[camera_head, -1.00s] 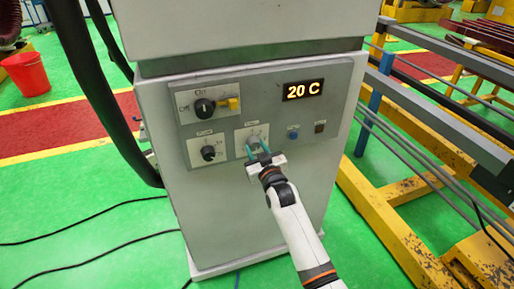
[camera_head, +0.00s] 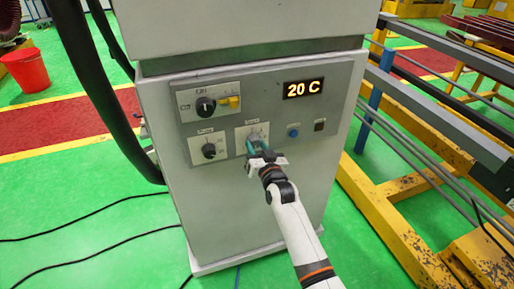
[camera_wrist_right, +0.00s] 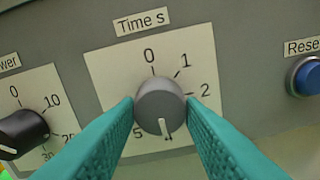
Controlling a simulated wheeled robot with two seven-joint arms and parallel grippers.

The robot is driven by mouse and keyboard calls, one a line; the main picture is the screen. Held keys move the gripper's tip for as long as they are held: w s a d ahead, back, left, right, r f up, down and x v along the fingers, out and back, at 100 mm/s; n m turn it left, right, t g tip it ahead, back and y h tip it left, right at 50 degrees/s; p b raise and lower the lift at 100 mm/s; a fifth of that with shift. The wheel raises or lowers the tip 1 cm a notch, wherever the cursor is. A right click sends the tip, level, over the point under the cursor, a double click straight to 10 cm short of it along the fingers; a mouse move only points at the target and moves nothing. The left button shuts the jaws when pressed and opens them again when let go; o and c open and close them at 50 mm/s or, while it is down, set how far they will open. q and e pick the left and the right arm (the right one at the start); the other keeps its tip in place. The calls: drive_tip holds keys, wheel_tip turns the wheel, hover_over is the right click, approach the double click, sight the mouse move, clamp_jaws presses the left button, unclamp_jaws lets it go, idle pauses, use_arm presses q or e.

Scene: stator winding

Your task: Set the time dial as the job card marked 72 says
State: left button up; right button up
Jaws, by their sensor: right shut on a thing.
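The time dial (camera_wrist_right: 160,105) is a grey round knob on a white plate labelled "Time s" in the right wrist view. Its white pointer line points down, close to the 4, which is partly hidden by the knob. The marks 0, 1, 2 and 5 show; the 3 is hidden behind a finger. My right gripper (camera_wrist_right: 162,104) has its teal fingers shut on the dial, one on each side. In the head view my right gripper (camera_head: 258,149) covers most of the dial. No job card is in view. My left gripper is not in view.
The power dial (camera_wrist_right: 22,130) is left of the time dial, and the blue reset button (camera_wrist_right: 307,75) is to its right. The cabinet's display (camera_head: 303,89) reads 20 C. The main switch (camera_head: 205,106) is at the panel's upper left. Yellow frames (camera_head: 400,220) stand right of the cabinet.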

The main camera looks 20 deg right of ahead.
drive_tip(key=shift+f, duration=0.1)
drive_tip(key=o, duration=1)
drive_tip(key=s+b, duration=0.2)
drive_tip(key=s, duration=1)
drive_tip(key=shift+d, duration=0.2)
